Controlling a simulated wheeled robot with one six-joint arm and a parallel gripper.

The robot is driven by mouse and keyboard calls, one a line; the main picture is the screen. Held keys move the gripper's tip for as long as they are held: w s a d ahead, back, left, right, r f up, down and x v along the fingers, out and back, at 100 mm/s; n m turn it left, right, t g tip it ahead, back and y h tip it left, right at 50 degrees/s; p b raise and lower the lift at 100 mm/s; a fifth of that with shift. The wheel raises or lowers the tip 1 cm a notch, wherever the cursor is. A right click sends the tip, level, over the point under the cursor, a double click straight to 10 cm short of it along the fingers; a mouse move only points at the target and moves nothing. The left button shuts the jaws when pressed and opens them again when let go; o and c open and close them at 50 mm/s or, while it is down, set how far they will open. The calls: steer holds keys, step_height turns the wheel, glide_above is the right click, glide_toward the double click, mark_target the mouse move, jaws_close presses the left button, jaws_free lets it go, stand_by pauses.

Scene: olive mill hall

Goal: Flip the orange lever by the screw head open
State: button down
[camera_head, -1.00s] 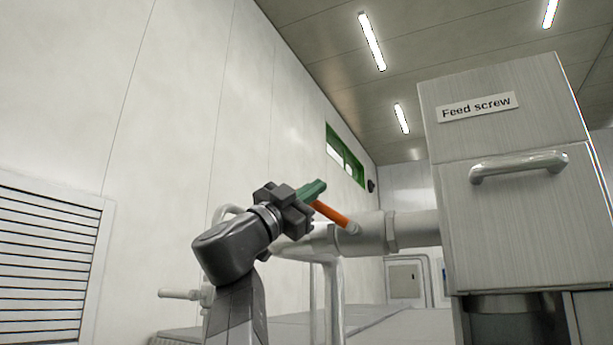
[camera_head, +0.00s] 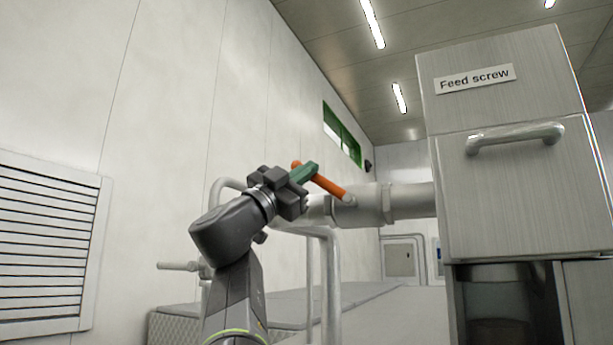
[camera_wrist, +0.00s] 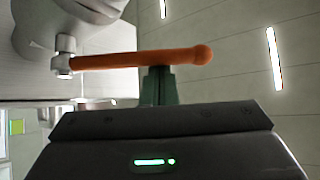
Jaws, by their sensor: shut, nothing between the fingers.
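The orange lever (camera_head: 330,187) sits on the pale pipe valve (camera_head: 368,205) left of the feed screw head. In the head view it slants up and to the left from its pivot. My gripper (camera_head: 311,170) has green fingers, shut with nothing between them, and they cross the lever near its free end. In the wrist view the lever (camera_wrist: 135,60) runs across the picture, from its pale pivot at left to a rounded orange end at right. The green fingertips (camera_wrist: 160,72) are right at its near side and appear to touch it.
The feed screw cabinet (camera_head: 505,185) with a metal handle (camera_head: 515,138) stands at the right. Pale pipes and a rail (camera_head: 331,290) stand below the valve. A louvred vent (camera_head: 45,245) is on the left wall.

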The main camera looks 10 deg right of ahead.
steer(key=shift+w+a+f+n+t+b, duration=0.1)
steer(key=shift+f+n+t+b, duration=0.2)
steer(key=shift+n+t+b, duration=0.25)
steer(key=f+n+t+y+b, duration=0.1)
steer(key=n+t+y+b, duration=0.1)
steer(key=n+t+b, duration=0.1)
steer(key=a+f+n+t+y+b, duration=0.1)
steer(key=f+n+t+y+b, duration=0.1)
steer(key=n+b, duration=0.4)
steer(key=w+f+n+t+y+b, duration=0.1)
steer(key=f+n+t+y+b, duration=0.1)
steer(key=n+t+y+b, duration=0.2)
steer(key=shift+a+n+t+b, duration=0.2)
steer(key=shift+n+t+b, duration=0.45)
steer(key=shift+t, duration=0.5)
steer(key=shift+n+t+y+b, duration=0.3)
steer(key=shift+n+y, duration=0.1)
steer(key=shift+y, duration=0.1)
steer(key=s+a+f+b, duration=0.4)
steer(key=s+a+b, duration=0.1)
steer(key=s, duration=0.2)
